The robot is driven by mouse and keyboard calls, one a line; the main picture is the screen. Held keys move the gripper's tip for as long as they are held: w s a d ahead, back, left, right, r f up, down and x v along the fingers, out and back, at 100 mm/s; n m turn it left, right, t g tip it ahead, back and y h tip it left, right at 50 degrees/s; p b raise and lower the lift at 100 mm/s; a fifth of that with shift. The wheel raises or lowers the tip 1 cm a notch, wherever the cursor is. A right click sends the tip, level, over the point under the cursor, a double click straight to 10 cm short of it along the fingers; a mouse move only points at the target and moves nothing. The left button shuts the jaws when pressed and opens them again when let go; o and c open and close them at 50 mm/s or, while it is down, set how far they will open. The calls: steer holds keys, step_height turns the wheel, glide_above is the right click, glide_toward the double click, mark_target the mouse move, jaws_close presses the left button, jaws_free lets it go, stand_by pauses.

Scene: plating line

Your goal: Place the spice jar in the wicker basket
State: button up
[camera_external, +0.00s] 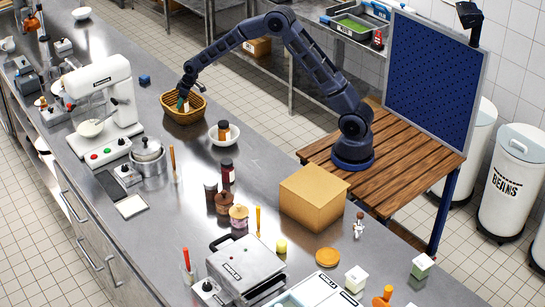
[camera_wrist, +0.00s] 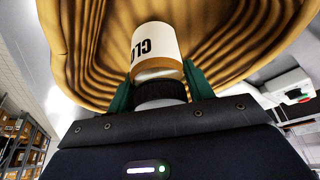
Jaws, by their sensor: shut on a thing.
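The wicker basket (camera_external: 186,117) stands near the far edge of the steel counter. My gripper (camera_external: 183,102) reaches down into it from above. In the wrist view the green fingers of my gripper (camera_wrist: 160,88) are shut on the spice jar (camera_wrist: 153,44), around its dark cap end. The jar has a cream label with letters reading "CLO", partly cut off. The ribbed inside of the basket (camera_wrist: 82,62) surrounds the jar in that view. I cannot tell whether the jar touches the basket floor.
A white bowl (camera_external: 213,135) holding a small jar stands just right of the basket. A cardboard box (camera_external: 314,197) stands nearer my base. Bare counter lies around the basket.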

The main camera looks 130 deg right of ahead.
steer(key=shift+f, duration=0.15)
steer(key=o, duration=1.1)
steer(key=shift+o, duration=0.2)
steer(key=v, duration=1.2)
